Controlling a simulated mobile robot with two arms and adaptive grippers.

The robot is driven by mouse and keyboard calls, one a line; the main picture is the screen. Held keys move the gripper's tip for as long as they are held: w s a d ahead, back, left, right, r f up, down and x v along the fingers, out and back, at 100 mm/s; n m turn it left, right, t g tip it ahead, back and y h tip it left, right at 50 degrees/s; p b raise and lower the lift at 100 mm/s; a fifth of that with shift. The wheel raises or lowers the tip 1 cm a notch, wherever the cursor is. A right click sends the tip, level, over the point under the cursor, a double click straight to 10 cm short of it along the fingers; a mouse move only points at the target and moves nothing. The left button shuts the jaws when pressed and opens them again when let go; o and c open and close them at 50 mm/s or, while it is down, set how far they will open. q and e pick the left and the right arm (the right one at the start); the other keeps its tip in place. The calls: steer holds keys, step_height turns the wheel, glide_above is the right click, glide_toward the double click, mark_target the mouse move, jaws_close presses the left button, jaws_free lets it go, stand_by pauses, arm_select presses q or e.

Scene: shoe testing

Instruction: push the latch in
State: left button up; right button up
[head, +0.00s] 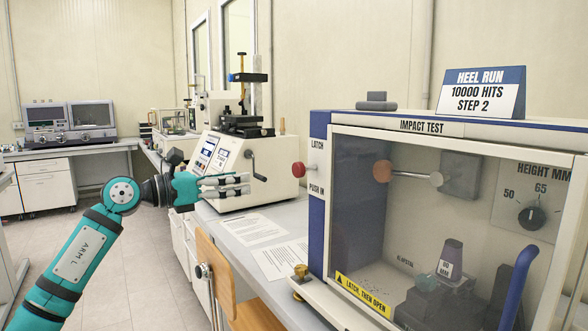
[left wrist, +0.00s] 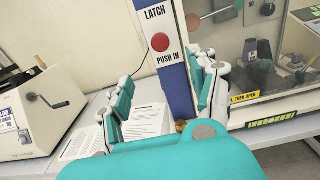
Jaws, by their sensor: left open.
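The latch (head: 299,170) is a red round knob on the blue left post of the impact test cabinet (head: 420,127). It sticks out to the left in the head view, between the words LATCH and PUSH IN. In the left wrist view the latch (left wrist: 160,42) faces the camera, above and between the fingers. My left gripper (head: 248,184) is open and empty, left of the latch in the head view and apart from it. Its two fingers also show in the left wrist view (left wrist: 165,84). My right gripper is in neither view.
The cabinet has a clear front door with a blue handle (head: 518,285) and a brass knob (head: 300,272) low at its left. A white machine with a crank (head: 262,178) stands behind my gripper. Papers (head: 282,258) lie on the bench; a wooden chair (head: 235,290) stands before it.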

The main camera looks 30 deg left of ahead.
arm_select(q)
steer(key=p, duration=0.5)
glide_toward(295, 170)
steer(key=w, duration=0.1)
steer(key=p+x, duration=0.1)
steer(key=x, duration=0.3)
steer(key=p+x, duration=0.1)
steer(key=x, duration=0.3)
steer(key=shift+s+d+r+p, duration=0.1)
steer(key=shift+d+p, duration=0.15)
steer(key=shift+p, duration=0.05)
steer(key=shift+w+d, duration=0.2)
steer(key=shift+w, duration=0.2)
jaws_close()
